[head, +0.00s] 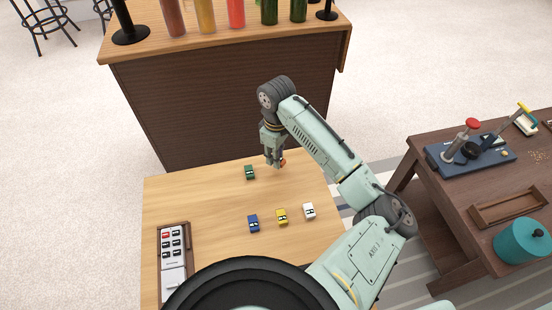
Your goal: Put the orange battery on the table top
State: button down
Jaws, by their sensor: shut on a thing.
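My gripper (275,160) is over the far right part of the light wooden table top (200,205), pointing down. It is shut on a small orange-red thing, taken as the orange battery (282,161), which shows at the right side of the fingertips. The fingers hide most of it, so its shape is unclear. Whether it touches the table top or hangs just above it I cannot tell.
A green toy-car-like piece (250,172) lies left of my gripper. Blue (253,223), yellow (281,216) and white (309,211) ones lie nearer. A case (173,265) is at left. A bar counter (220,110) with bottles stands behind; a dark workbench (440,185) is right.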

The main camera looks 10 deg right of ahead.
jog(key=shift+w+f, duration=0.2)
jog(key=shift+w, duration=0.2)
jog(key=shift+f+p, duration=0.5)
jog(key=shift+f, duration=1.1)
jog(key=shift+f, duration=0.15)
jog(key=c, duration=1.4)
grip_release()
